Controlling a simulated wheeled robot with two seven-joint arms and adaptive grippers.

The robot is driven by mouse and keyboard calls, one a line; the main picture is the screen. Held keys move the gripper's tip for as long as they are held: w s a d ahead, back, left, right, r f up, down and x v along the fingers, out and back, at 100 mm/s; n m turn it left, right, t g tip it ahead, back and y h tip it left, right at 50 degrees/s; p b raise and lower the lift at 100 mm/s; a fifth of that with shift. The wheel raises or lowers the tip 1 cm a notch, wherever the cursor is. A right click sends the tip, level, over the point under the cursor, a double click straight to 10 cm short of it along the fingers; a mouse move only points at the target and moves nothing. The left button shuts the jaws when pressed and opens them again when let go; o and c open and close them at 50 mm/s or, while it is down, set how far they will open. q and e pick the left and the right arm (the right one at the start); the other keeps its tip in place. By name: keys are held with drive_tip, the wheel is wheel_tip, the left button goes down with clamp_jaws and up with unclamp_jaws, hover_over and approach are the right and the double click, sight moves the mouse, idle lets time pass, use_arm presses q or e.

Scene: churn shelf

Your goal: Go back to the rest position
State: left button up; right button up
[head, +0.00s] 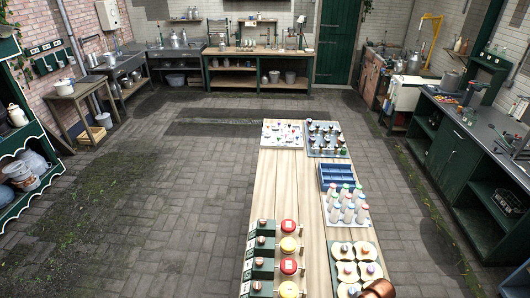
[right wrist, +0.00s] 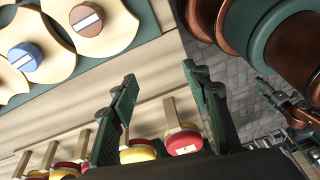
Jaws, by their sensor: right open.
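My right gripper (right wrist: 160,76) shows in the right wrist view with its two dark green fingers spread apart. Nothing is held between them. Beyond and below the fingers are red and yellow round-topped pieces with wooden handles, including a red one (right wrist: 184,141); I cannot tell how far off they are. In the head view only a copper part of my arm shows at the bottom edge, right of centre, over the near end of the long wooden table (head: 285,190). My left gripper is not recognisable in either view.
The table's near end holds a row of red and yellow lidded pieces (head: 289,246) and a board with cream discs (head: 356,270). Several bottles (head: 347,204), a blue tray (head: 335,177) and small-item boards stand farther back. Paved floor (head: 165,200) left of the table is clear.

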drive_tip(key=s+d+r+m+t+h, duration=0.2)
drive_tip(key=s+r+m, duration=0.1)
drive_tip(key=s+m, duration=0.4)
drive_tip(key=s+d+r+m+t+h, duration=0.2)
drive_tip(key=s+r+m, duration=0.1)
drive_tip(key=s+m, duration=0.45)
wheel_tip(320, 180, down, 38)
drive_tip(key=g+b, duration=0.2)
drive_tip(key=b, duration=0.8)
use_arm(q)
wheel_tip(320, 180, down, 18)
drive_tip(key=b, duration=0.8)
drive_tip(key=shift+s+f, duration=0.25)
drive_tip(key=shift+s, duration=0.15)
use_arm(e)
drive_tip(key=s+f, duration=1)
drive_tip(key=f, duration=0.4)
drive_tip(key=s+f+g, duration=0.1)
drive_tip(key=s+f, duration=1)
drive_tip(key=f, duration=0.2)
drive_tip(key=shift+a+f+n+y, duration=0.35)
drive_tip(key=shift+a+f+y, duration=0.05)
use_arm(q)
drive_tip(key=shift+c, duration=0.6)
use_arm(e)
drive_tip(key=shift+c, duration=0.6)
